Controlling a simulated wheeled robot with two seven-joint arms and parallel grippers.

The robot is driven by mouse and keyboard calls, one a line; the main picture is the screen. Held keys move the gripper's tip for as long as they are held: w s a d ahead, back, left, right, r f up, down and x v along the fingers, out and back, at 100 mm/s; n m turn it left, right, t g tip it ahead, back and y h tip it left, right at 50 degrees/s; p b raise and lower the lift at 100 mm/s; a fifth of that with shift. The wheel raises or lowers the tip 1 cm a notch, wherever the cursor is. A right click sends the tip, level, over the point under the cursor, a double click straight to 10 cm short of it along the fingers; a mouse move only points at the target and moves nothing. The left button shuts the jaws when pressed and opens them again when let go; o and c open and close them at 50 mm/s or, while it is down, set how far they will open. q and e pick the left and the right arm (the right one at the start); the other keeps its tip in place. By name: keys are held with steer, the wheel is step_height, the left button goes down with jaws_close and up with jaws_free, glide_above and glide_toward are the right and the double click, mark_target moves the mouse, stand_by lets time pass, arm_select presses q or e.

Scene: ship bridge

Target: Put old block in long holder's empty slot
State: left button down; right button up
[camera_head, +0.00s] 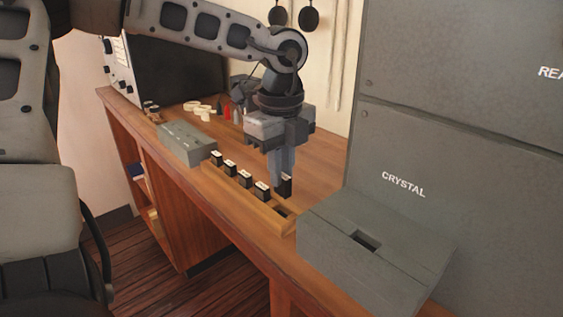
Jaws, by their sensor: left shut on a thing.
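The long holder (222,188) is a narrow wooden rail on the desk, with several black blocks with pale tops standing in a row in it. Its empty slot (282,212) is a dark opening at the near right end. My left gripper (284,176), pointing down, is shut on a black block (287,187), which looks like the old block. The block is upright, close to the empty slot and at the slot's far side. I cannot tell its exact height above the holder. The fingers partly hide it. My right gripper is out of view.
A grey box (335,237) with a dark slot in its top stands right of the holder, before a tall grey cabinet (460,140) marked CRYSTAL. Another grey box (192,139) stands beyond the holder's far end. Small white and red items lie farther back. The desk (322,165) behind the holder is clear.

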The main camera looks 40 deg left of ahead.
arm_select(q)
steer(key=shift+f+b, duration=0.3)
steer(key=shift+f, duration=0.6)
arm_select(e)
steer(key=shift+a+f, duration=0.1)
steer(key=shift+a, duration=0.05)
arm_select(q)
steer(key=shift+f+b, duration=0.15)
steer(key=shift+b, duration=0.25)
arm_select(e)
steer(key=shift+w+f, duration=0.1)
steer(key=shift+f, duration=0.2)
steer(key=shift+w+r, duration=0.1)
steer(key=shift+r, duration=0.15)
arm_select(q)
steer(key=shift+a, duration=0.1)
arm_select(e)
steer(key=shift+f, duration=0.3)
arm_select(q)
steer(key=shift+f+b, duration=0.1)
steer(key=shift+b, duration=0.4)
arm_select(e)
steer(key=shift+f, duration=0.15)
